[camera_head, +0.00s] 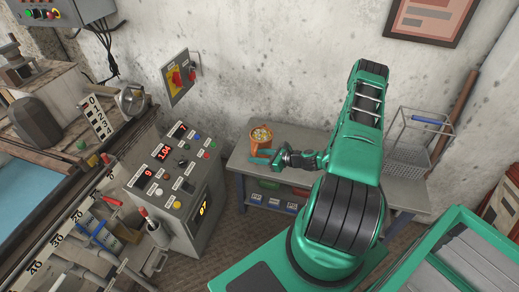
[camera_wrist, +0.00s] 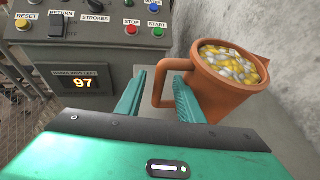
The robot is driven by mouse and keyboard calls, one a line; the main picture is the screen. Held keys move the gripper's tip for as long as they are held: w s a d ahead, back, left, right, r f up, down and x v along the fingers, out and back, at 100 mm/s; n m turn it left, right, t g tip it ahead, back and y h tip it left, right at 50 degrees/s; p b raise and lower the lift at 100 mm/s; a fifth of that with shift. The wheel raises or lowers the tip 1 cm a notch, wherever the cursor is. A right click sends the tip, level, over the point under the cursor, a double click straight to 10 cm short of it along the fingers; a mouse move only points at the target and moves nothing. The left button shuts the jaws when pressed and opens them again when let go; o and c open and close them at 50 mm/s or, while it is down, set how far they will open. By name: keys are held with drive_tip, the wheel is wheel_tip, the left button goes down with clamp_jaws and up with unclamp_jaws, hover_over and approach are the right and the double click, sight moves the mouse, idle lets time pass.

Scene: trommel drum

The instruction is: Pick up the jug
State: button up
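The jug (camera_head: 258,142) is orange-brown and stands upright on the grey bench at the back. In the wrist view the jug (camera_wrist: 222,92) is at the upper right, filled with yellow, white and grey pieces, with its handle on its left side. My gripper (camera_wrist: 160,76) is open, its two teal fingers on either side of the handle. A gap shows between the left finger and the handle; the right finger overlaps the handle's opening, and contact there is unclear. In the head view my gripper (camera_head: 262,157) is just in front of the jug.
The grey bench (camera_head: 300,140) has bins on a lower shelf. A wire basket (camera_head: 410,150) stands at its right end. A control console (camera_head: 178,195) with buttons and displays stands left of the bench. The concrete wall is close behind the jug.

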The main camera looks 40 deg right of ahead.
drive_tip(key=shift+w+a+f, duration=0.25)
drive_tip(key=shift+w, duration=0.25)
drive_tip(key=shift+c, duration=0.7)
clamp_jaws()
drive_tip(key=shift+r, duration=0.1)
